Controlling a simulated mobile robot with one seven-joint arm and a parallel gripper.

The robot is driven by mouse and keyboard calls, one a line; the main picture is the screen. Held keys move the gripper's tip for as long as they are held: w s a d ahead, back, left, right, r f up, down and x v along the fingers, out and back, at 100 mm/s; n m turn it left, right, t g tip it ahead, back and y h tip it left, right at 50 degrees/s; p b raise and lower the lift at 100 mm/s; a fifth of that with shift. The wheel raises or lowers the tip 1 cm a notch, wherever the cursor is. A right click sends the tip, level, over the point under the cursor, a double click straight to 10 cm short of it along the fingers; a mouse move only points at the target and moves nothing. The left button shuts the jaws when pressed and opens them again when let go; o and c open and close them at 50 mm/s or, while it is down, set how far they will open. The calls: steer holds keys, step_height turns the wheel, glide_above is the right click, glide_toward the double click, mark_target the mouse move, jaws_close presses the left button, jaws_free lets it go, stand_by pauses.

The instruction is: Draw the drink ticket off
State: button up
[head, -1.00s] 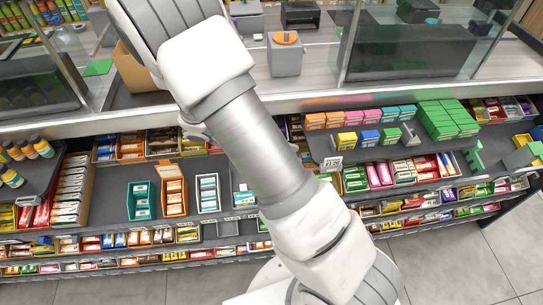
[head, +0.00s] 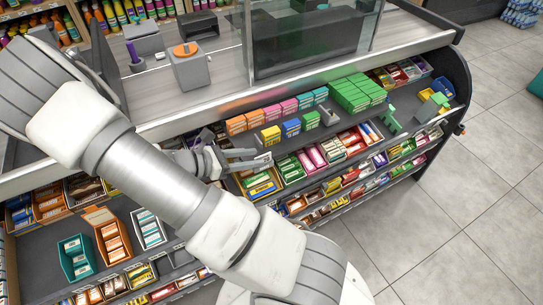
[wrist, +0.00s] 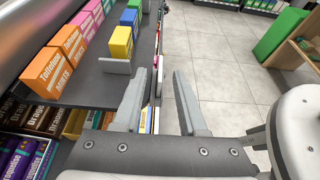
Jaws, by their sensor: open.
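A small white ticket with dark print (head: 265,156) is at the front edge of the candy shelf in the head view. Its print is too small to read, so I cannot tell if it is the drink ticket. My gripper (head: 259,160) is open at that shelf edge, its fingers pointing right and their tips close to the ticket. I cannot tell if they touch it. In the wrist view my gripper (wrist: 158,78) shows its two fingers apart, with the shelf edge beside the left finger. No ticket can be made out there.
Orange mint boxes (wrist: 56,73) and a yellow box (wrist: 121,42) stand on the shelf left of the fingers. A clear divider (wrist: 114,66) is in front of the yellow box. Lower trays (head: 262,186) hold packets. Floor (wrist: 215,75) is open on the right.

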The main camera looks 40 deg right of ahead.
mark_target(272, 160)
steer(key=x, duration=0.7)
steer(key=shift+b, duration=0.3)
jaws_close()
